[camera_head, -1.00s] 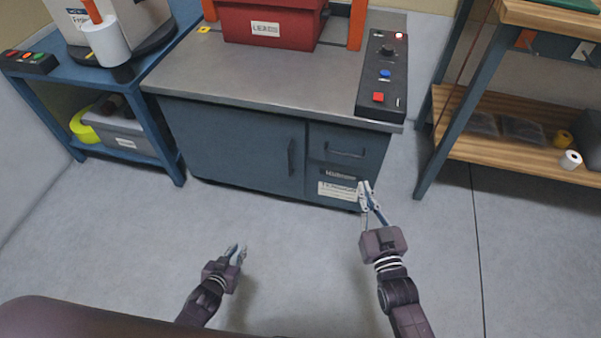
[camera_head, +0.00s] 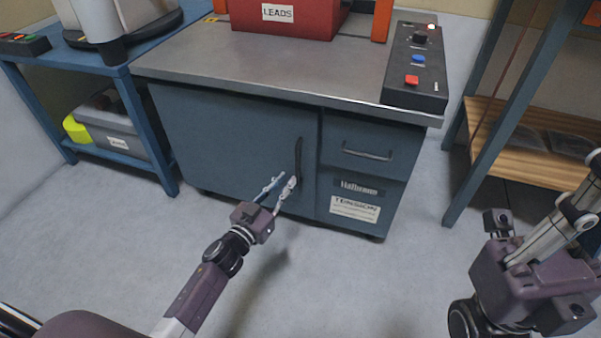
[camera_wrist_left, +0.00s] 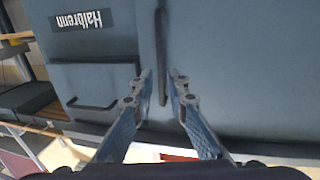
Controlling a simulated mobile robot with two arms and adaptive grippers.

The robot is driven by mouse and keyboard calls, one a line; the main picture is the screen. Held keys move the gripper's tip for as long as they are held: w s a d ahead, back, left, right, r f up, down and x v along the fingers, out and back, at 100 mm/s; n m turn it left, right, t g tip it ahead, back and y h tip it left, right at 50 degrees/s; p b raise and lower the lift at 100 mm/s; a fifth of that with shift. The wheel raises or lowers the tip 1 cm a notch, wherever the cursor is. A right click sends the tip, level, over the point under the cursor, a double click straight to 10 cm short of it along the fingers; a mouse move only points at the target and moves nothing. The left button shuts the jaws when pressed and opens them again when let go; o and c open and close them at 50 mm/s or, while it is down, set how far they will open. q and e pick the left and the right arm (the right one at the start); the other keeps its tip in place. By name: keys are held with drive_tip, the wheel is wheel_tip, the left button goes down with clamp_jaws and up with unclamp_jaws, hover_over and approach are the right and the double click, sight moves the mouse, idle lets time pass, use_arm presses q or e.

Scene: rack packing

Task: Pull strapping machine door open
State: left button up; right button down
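The strapping machine's blue-grey cabinet door (camera_head: 230,135) is closed, with a dark vertical handle (camera_head: 298,158) near its right edge. My left gripper (camera_head: 282,181) is open in front of the door, by the lower end of the handle. In the left wrist view, whose picture is upside down, the handle (camera_wrist_left: 161,55) runs between the two spread fingertips (camera_wrist_left: 160,74). I see no clear contact. My right gripper (camera_head: 575,205) is raised at the right edge of the head view, away from the door; its fingertips are partly cut off.
A drawer (camera_head: 368,148) and labels sit right of the door. The machine top carries a red LEADS bin (camera_head: 290,22) and a button panel (camera_head: 417,65). A blue side table (camera_head: 128,82) stands left, a wooden-shelved rack (camera_head: 495,145) right. The floor before the door is clear.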

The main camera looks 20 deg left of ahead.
sight(296, 169)
use_arm(q)
drive_tip(key=b+x, duration=0.2)
drive_tip(key=x, duration=0.5)
drive_tip(key=shift+c, duration=0.3)
clamp_jaws()
drive_tip(key=shift+s, duration=0.15)
